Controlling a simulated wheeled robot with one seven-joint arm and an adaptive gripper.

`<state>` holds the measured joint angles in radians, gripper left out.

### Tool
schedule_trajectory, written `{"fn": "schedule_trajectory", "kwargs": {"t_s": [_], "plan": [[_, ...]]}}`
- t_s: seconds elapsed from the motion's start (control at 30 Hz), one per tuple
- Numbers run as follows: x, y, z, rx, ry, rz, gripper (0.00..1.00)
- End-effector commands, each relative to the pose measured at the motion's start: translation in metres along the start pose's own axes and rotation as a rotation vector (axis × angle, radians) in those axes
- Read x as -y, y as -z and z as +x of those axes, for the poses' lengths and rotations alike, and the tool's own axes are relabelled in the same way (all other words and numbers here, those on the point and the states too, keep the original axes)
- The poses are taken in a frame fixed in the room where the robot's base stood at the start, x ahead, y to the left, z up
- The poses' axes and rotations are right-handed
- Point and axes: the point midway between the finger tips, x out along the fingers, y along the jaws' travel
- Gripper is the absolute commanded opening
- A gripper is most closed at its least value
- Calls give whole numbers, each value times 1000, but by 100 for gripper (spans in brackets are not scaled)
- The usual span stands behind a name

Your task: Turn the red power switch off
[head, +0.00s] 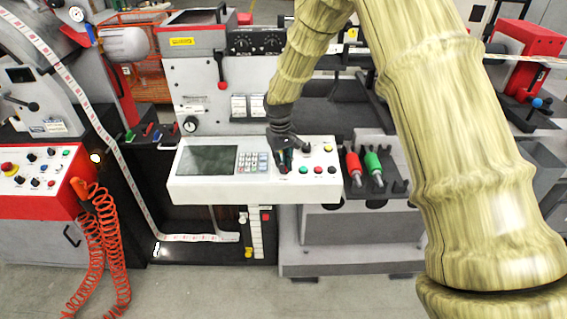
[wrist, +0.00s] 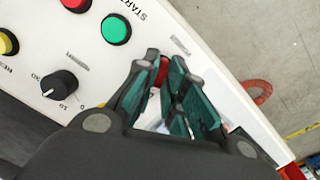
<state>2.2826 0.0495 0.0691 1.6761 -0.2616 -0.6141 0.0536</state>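The red power switch (wrist: 162,73) shows in the wrist view as a small red piece between my fingertips, partly hidden by them. It is on the white control panel (head: 217,189), near the panel's edge. My gripper (wrist: 165,62) has dark teal finger pads, one on each side of the switch, with the tips close together. I cannot tell whether the pads press on it. In the head view my gripper (head: 284,166) points down at the panel just right of the keypad. It hides most of the switch there, and the switch's setting cannot be read.
A green button (wrist: 116,30), a yellow button (wrist: 6,42) and a black knob (wrist: 59,84) sit near my fingers. A screen (head: 207,160) and a keypad (head: 252,161) are left of my gripper. Red (head: 354,168) and green (head: 373,168) handles stand right of the panel.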

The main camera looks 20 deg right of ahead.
Motion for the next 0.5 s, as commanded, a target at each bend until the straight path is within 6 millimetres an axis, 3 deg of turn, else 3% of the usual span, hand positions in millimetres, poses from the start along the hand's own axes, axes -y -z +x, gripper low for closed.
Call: {"fn": "schedule_trajectory", "kwargs": {"t_s": [0.07, 0.5], "plan": [[0, 0, 0, 0, 0, 0, 30], [0, 0, -8, -1, 0, 1, 30]]}}
